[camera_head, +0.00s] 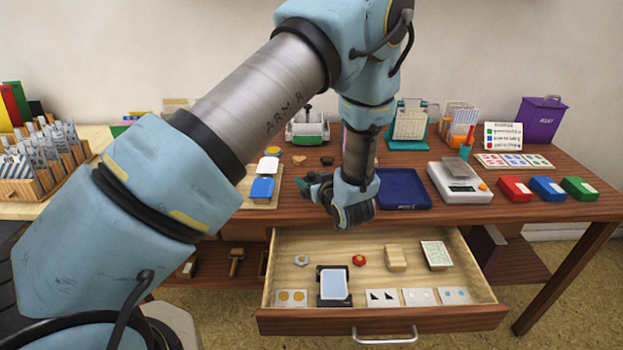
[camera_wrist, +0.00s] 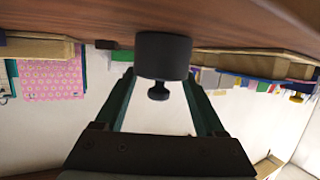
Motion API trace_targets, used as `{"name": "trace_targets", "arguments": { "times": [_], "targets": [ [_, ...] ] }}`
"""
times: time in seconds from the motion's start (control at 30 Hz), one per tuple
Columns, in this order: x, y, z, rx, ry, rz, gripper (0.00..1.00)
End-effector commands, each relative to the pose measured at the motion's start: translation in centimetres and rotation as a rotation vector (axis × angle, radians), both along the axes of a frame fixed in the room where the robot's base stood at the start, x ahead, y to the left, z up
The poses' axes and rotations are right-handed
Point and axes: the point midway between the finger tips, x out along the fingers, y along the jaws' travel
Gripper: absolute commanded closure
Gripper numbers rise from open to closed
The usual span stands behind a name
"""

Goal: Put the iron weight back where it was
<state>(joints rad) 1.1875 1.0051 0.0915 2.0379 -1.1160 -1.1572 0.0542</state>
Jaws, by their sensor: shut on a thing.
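The iron weight (camera_wrist: 164,55) is a black cylinder with a small knob, seen in the wrist view between the two green fingers of my gripper (camera_wrist: 162,78). My gripper is shut on it. The wrist picture is upside down, so the weight's knob points up and the weight stands upright. Its base is close to the brown tabletop; I cannot tell whether it touches. In the head view my gripper (camera_head: 314,186) is low over the table's front part, above the open drawer's back edge and left of the blue tray. The weight cannot be made out there.
The blue tray (camera_head: 404,203) lies right of my gripper, with the white scale (camera_head: 465,192) beyond it. Red, blue and green inkpads (camera_head: 548,190) line the right. The open drawer (camera_head: 385,320) holds several small items.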

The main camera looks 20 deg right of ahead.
Motion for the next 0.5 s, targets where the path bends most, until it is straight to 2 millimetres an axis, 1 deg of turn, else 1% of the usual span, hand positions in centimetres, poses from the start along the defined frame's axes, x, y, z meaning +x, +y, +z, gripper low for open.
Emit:
{"name": "trace_targets", "arguments": {
  "times": [0.07,0.1,0.3,0.33,0.5],
  "targets": [
    [0.07,-0.03,-0.16,-0.001,-0.004,0.000,1.00],
    [0.00,0.00,-0.20,0.000,0.000,0.000,0.24],
    [-0.01,0.00,-0.19,0.000,0.000,0.000,0.01],
    [-0.01,0.00,-0.19,0.000,0.000,0.000,0.00],
    [0.00,0.00,-0.18,0.000,0.000,0.000,0.00]
  ]
}}
